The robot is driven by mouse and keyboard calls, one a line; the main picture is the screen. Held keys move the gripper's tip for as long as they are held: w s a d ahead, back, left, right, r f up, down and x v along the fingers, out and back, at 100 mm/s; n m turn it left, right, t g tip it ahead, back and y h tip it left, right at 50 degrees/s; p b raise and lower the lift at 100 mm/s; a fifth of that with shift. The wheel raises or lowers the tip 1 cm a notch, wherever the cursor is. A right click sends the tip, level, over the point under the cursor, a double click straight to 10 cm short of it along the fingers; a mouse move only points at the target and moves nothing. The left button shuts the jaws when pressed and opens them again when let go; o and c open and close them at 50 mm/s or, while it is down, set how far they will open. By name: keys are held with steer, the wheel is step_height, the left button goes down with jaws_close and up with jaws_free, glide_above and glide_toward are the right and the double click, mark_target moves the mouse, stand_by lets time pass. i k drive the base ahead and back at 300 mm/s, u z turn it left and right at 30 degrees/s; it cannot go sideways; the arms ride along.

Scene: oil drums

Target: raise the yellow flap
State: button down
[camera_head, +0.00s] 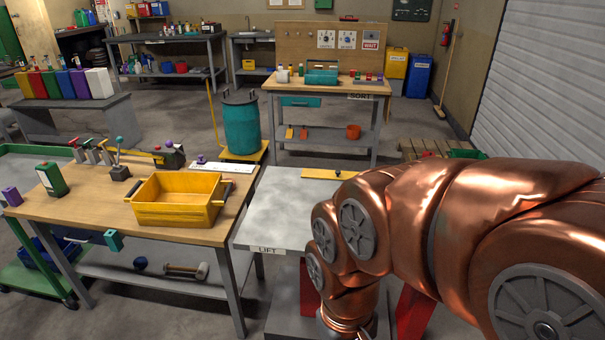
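A flat yellow strip with a small dark knob, which looks like the yellow flap (315,173), lies at the far edge of a grey metal surface (280,205). That surface has a "LIFT" label on its front edge. The strip appears to lie flat; my arm stands close to its right end in the picture and may hide part of it. My copper arm comes in from the right and bends down at the bottom centre. My gripper is not visible.
Left of the metal surface, a wooden bench (90,210) holds a yellow bin (177,199), a green can (51,179) and several levers. A teal drum (242,124) stands behind on a yellow base. The "SORT" bench (375,88) is farther back. Open floor lies between.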

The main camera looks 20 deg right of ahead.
mark_target(338, 175)
steer(key=u, duration=0.7)
steer(key=i, duration=1.35)
steer(key=z, duration=0.65)
steer(key=i, duration=0.5)
steer(key=z, duration=0.55)
